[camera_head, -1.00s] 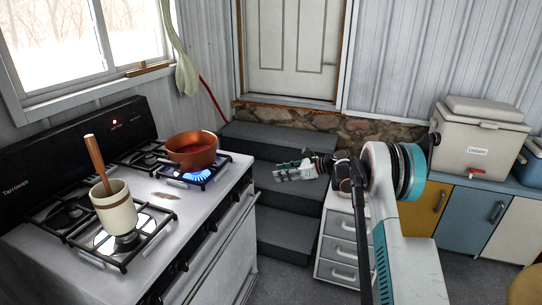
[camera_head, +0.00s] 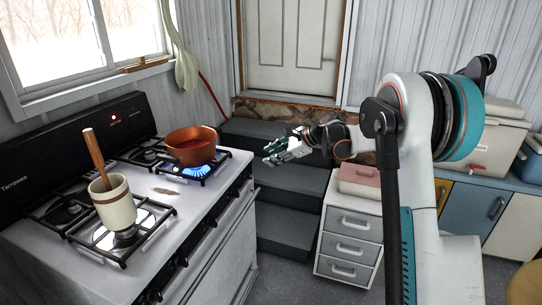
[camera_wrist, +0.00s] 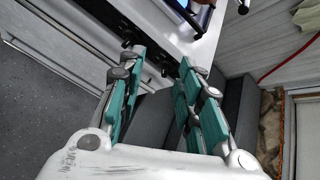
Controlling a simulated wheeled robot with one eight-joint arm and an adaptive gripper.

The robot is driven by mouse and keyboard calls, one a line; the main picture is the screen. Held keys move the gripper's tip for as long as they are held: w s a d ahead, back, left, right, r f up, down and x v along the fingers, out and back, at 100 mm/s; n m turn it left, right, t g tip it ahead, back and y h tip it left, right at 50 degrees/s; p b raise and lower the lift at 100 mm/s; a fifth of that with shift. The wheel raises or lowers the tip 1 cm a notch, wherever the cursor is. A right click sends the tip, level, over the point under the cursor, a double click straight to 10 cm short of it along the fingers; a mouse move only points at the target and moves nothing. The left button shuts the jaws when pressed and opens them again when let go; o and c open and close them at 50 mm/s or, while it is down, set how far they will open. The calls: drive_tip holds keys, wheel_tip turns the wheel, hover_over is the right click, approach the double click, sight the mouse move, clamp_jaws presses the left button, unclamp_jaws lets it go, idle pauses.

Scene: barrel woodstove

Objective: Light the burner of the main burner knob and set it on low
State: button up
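The white stove (camera_head: 205,200) stands at the left in the head view, with a row of dark knobs (camera_head: 183,262) along its front edge. A blue flame (camera_head: 199,170) burns under the orange pot (camera_head: 190,145) at the back right burner. I cannot tell which knob is the main burner knob or how each is turned. My gripper (camera_head: 276,152) is in the air to the right of the stove, apart from it. In the wrist view my gripper (camera_wrist: 155,68) is open and empty, its teal fingers spread; dark knobs (camera_wrist: 127,42) show near and beyond the fingertips.
A beige crock (camera_head: 115,203) with a wooden handle stands on the front left burner grate. Dark steps (camera_head: 285,235) lie behind and below my gripper. A grey drawer unit (camera_head: 347,245) with a pink-lidded box (camera_head: 358,180) stands right of the steps.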

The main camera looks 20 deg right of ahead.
drive_tip(key=s+a+r+n+h, duration=0.1)
drive_tip(key=s+r+n, duration=0.1)
drive_tip(key=s+r, duration=0.1)
drive_tip(key=s+a+r+n+h, duration=0.1)
drive_tip(key=s+a+r+n, duration=0.1)
drive_tip(key=s, duration=0.4)
drive_tip(key=shift+s+a+r+g, duration=0.15)
drive_tip(key=shift+a+r+g, duration=0.15)
drive_tip(key=shift+r, duration=0.1)
drive_tip(key=shift+f, duration=0.1)
